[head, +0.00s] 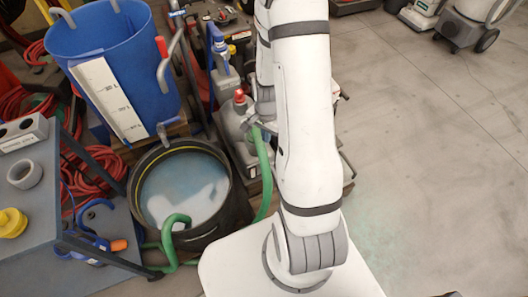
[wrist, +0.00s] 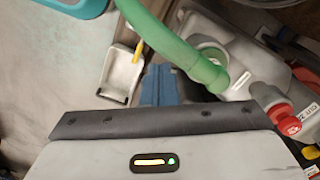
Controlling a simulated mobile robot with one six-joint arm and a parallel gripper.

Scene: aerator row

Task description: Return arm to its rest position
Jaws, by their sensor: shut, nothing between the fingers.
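My white arm (head: 305,120) rises from its base at the bottom of the head view and runs up past the top edge. My gripper (wrist: 158,82) shows in the wrist view as blue-grey fingers close together, with nothing held. In the head view I cannot make it out.
A black tub (head: 225,205) of cloudy water, a blue bin (head: 120,50) and a grey cart (head: 30,190) stand left of my arm. A grey machine with a red knob (head: 239,97) is close beside the arm. The concrete floor (head: 430,150) to the right is mostly open.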

